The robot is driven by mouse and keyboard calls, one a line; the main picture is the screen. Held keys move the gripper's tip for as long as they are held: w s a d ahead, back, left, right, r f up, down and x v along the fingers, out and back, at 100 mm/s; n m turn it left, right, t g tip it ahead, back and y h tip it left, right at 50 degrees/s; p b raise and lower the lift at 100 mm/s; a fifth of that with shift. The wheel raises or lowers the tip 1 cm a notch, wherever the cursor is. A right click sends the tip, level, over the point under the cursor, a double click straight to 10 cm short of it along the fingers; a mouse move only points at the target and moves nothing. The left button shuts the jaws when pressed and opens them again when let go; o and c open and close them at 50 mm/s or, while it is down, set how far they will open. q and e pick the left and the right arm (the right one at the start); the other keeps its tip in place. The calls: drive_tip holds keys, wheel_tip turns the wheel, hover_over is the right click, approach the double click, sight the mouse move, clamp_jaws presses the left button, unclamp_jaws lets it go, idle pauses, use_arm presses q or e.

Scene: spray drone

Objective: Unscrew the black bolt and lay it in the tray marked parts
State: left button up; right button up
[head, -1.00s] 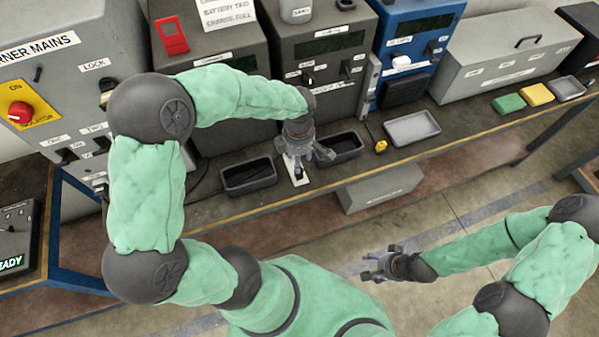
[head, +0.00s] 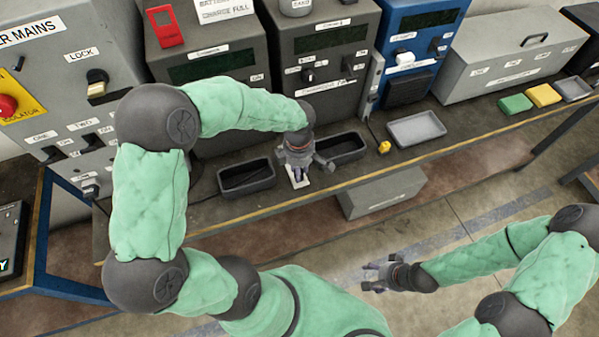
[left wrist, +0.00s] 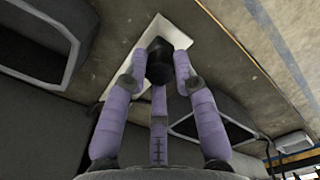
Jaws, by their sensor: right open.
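The black bolt (left wrist: 159,64) stands over a white plate (left wrist: 178,32) in the left wrist view. My left gripper (head: 299,176) is above this plate on the bench. In the left wrist view its purple fingers surround the bolt, with the tips bent in against its sides. I cannot tell whether the bolt is still seated. A dark tray (head: 223,188) lies left of the plate, another dark tray (head: 361,151) lies right of it, and a grey tray (head: 437,137) lies further right. I cannot read which is marked parts. My right gripper (head: 369,277) is open and empty, in front of the bench.
Grey and blue cabinets (head: 330,70) line the bench's back. A yellow item (head: 384,147) sits between the right dark tray and the grey tray. Green (head: 515,104) and yellow (head: 543,95) blocks lie far right. A grey box (head: 385,195) is below the bench edge.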

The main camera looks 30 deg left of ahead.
use_arm(q)
clamp_jaws()
drive_tip(key=shift+f+n+b, duration=0.1)
drive_tip(key=shift+n+b, duration=0.6)
drive_tip(key=shift+n, duration=0.1)
drive_tip(key=n+b, duration=0.1)
drive_tip(key=n, duration=0.2)
drive_tip(key=shift+b, duration=0.3)
drive_tip(key=shift+n, duration=0.6)
drive_tip(key=o, duration=1)
unclamp_jaws()
drive_tip(key=shift+c, duration=0.2)
drive_tip(key=shift+r, duration=0.25)
